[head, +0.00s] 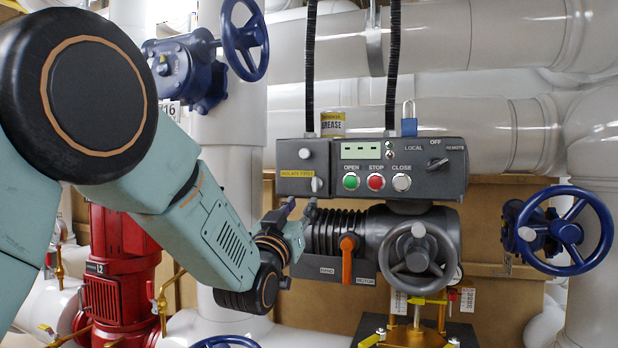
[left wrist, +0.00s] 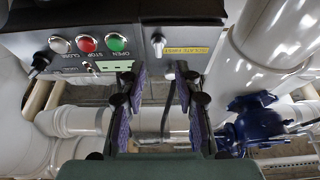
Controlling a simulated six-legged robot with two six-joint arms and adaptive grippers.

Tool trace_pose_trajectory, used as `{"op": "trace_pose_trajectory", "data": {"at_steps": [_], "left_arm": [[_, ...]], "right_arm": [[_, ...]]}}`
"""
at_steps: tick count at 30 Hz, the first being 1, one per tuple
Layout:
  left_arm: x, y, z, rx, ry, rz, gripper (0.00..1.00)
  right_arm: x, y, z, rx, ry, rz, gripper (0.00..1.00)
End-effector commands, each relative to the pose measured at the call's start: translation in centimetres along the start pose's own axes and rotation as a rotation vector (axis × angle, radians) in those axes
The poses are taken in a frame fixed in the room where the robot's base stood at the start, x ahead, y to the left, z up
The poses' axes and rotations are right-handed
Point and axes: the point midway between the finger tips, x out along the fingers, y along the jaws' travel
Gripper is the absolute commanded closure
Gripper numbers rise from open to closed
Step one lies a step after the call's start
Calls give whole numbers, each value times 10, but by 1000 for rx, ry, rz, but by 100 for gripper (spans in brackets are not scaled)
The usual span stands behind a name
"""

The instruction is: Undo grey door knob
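Two light grey knobs sit on the left panel of the dark grey control box. The upper knob (head: 305,153) is above the yellow label, and the lower knob (head: 316,184) is beside the label's right end. I cannot tell which is the door knob. My left gripper (head: 299,207) is just below the panel, fingers pointing up toward the lower knob. In the left wrist view, which is upside down, the lower knob (left wrist: 158,42) lies beyond the open, empty fingers (left wrist: 160,78), apart from them. My right gripper is not in view.
Green, red and white buttons (head: 375,182) sit right of the knobs. An orange lever (head: 347,258) and a grey handwheel (head: 417,258) are below right. Blue valve wheels (head: 575,230) stand at the right and upper left. Black cables run above the box. White pipes surround it.

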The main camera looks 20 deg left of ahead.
Motion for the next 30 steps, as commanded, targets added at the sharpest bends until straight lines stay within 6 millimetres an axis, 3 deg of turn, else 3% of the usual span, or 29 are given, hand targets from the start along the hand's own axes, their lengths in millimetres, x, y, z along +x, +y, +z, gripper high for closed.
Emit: {"op": "trace_pose_trajectory", "data": {"at_steps": [3, 18, 30], "left_arm": [[8, 0, -9, 1, 17, 1, 67], [69, -4, -8, 0, 15, -1, 67], [81, -4, -8, 0, 14, 0, 67]], "right_arm": [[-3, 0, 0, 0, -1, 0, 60], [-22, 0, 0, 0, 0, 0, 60], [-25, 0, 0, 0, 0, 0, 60]]}}
